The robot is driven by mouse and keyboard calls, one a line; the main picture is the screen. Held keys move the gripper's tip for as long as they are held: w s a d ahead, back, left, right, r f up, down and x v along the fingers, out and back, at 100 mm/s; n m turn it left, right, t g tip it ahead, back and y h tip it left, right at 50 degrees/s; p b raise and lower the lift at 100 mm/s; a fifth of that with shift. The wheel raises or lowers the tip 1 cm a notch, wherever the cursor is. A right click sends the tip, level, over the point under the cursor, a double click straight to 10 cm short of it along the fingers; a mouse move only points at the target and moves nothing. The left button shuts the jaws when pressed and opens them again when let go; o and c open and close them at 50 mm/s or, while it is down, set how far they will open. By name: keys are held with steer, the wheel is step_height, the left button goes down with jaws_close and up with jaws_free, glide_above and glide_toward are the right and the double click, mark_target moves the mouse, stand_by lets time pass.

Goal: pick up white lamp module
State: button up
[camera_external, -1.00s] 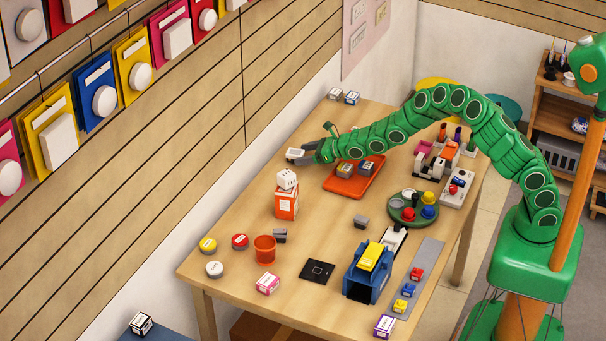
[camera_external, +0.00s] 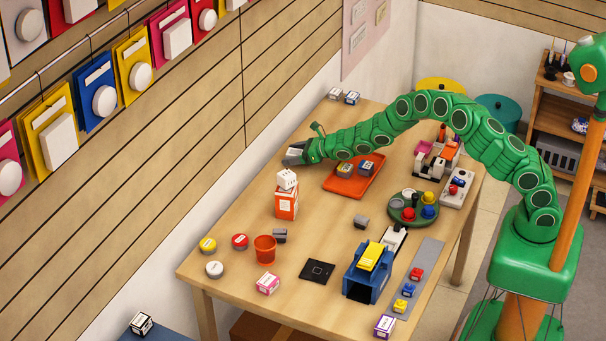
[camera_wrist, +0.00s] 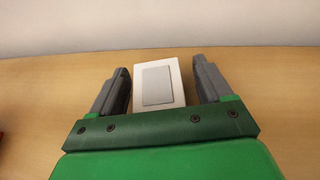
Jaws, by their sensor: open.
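The white lamp module (camera_wrist: 174,70) is a small white block with a light grey panel on top. In the wrist view it lies on the wooden table between the two grey fingers of my gripper (camera_wrist: 161,85). The fingers are open, with a narrow gap on each side of the block, wider at the right finger. In the external view my gripper (camera_external: 293,154) is low at the table's far left edge, around the white block (camera_external: 294,152), which is partly hidden by the fingers.
An orange tray (camera_external: 340,187) with small grey-sided blocks lies under and beside my forearm. The wall runs close behind the table edge. Bare table (camera_wrist: 40,95) surrounds the block.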

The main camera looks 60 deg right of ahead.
mark_target(294, 152)
steer(key=shift+w+a+f, duration=0.1)
steer(key=shift+w, duration=0.05)
steer(key=c, duration=1)
steer(key=shift+c, duration=0.2)
steer(key=shift+r, duration=1.7)
steer(key=shift+s+r, duration=0.25)
steer(key=s+r, duration=0.9)
steer(key=s, duration=0.4)
steer(key=shift+s+a, duration=0.25)
steer(key=shift+a, duration=0.15)
